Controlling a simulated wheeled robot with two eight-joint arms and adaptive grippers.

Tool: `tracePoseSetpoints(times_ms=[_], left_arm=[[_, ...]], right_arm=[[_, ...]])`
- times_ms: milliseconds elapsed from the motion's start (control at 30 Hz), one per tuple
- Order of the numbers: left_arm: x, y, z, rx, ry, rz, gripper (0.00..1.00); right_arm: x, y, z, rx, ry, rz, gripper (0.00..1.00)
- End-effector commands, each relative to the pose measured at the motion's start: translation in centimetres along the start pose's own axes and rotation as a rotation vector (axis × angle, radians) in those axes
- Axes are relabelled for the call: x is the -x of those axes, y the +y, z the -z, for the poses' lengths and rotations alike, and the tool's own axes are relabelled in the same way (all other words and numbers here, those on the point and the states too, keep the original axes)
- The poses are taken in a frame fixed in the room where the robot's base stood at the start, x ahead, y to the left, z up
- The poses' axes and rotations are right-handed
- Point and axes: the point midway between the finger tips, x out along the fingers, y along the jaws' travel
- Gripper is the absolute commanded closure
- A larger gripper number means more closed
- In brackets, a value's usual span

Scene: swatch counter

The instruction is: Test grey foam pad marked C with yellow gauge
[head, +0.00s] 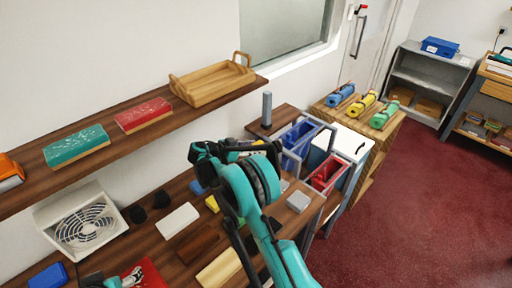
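A small grey block (298,201), possibly the foam pad, lies on the dark wood counter, right of my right arm. No letter is readable on it. A yellow tool-like item (362,104), possibly the yellow gauge, lies on a wooden cabinet at the back, between a blue one (340,94) and a green one (384,115). My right arm rises over the counter from the bottom; its gripper (206,152) is partly hidden by its own links, and its finger opening does not show clearly. Part of my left arm shows at the bottom left edge; its fingers are not clear.
The counter holds a white block (177,220), a cream block (219,268), a red item (143,274), a fan (88,226) and a blue block (48,276). Blue (299,136) and red (327,174) bins stand beyond. A shelf carries a wooden tray (212,82).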

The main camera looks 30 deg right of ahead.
Motion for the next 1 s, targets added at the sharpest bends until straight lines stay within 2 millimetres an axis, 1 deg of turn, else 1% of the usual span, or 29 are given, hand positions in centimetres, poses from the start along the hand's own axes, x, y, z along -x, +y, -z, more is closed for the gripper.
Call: tracePoseSetpoints(times_ms=[133, 267, 367, 733, 867, 1000], left_arm=[[-0.1, 0.0, -0.1, 0.0, 0.0, 0.0, 0.28], [-0.4, 0.0, -0.3, 0.0, 0.0, 0.0, 0.28], [-0.9, 0.0, -0.7, 0.0, 0.0, 0.0, 0.28], [-3.4, 0.0, -2.4, 0.0, 0.0, 0.0, 0.28], [-3.7, 0.0, -2.7, 0.0, 0.0, 0.0, 0.28], [-3.7, 0.0, -2.7, 0.0, 0.0, 0.0, 0.28]], right_arm=[[-0.1, 0.0, -0.1, 0.0, 0.001, 0.0, 0.96], [-0.3, 0.0, -0.5, 0.0, 0.001, 0.0, 0.96], [-0.5, 0.0, -1.2, 0.0, 0.002, 0.0, 0.96], [-2.0, 0.0, -4.8, 0.0, 0.007, 0.0, 0.96], [-2.2, 0.0, -5.4, 0.0, 0.008, 0.0, 0.96], [-2.2, 0.0, -5.5, 0.0, 0.009, 0.0, 0.96]])
